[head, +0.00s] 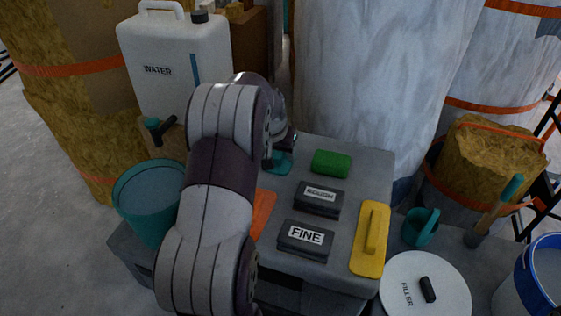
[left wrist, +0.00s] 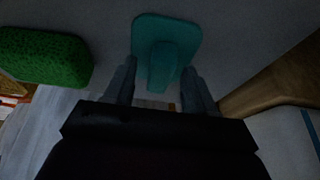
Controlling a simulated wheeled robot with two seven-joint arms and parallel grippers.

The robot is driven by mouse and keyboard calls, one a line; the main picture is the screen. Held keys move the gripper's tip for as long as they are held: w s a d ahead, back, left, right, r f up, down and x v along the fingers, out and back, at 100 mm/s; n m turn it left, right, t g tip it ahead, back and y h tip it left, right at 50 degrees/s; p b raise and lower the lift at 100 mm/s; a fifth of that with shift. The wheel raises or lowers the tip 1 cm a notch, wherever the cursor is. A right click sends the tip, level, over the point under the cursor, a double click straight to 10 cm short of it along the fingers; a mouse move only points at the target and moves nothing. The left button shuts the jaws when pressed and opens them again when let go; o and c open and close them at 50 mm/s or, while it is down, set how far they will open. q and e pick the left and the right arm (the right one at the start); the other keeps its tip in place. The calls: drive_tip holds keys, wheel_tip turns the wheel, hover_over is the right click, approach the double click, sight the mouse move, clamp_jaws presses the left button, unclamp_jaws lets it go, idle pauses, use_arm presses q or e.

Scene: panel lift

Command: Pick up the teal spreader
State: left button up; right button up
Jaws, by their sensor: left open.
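The teal spreader (head: 280,165) lies on the grey table top near its back edge, partly hidden behind my left arm and gripper in the head view. In the left wrist view the teal spreader (left wrist: 167,32) shows a flat plate with a raised handle. My left gripper (left wrist: 160,78) is open, with one finger on each side of the handle; I cannot tell whether they touch it. In the head view my left gripper (head: 285,146) is right over the spreader. My right gripper is not in view.
A green sponge (head: 332,163) lies just right of the spreader. ROUGH (head: 319,199) and FINE (head: 305,238) blocks, a yellow float (head: 371,238) and an orange item (head: 262,214) share the table. A white water canister (head: 175,60) stands behind left, a teal bucket (head: 150,198) left.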

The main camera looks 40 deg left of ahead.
use_arm(q)
clamp_jaws()
drive_tip(key=shift+r, duration=0.1)
wheel_tip(320, 180, up, 5)
drive_tip(key=p, duration=0.3)
drive_tip(key=shift+d, duration=0.1)
drive_tip(key=w+d+r+p, duration=0.1)
drive_tip(key=d+r+p, duration=0.1)
drive_tip(key=d, duration=0.3)
drive_tip(key=w+d+r+p, duration=0.1)
drive_tip(key=d+r, duration=0.3)
drive_tip(key=d, duration=0.2)
drive_tip(key=shift+w+p, duration=0.35)
drive_tip(key=shift+w, duration=0.05)
drive_tip(key=shift+d, duration=0.1)
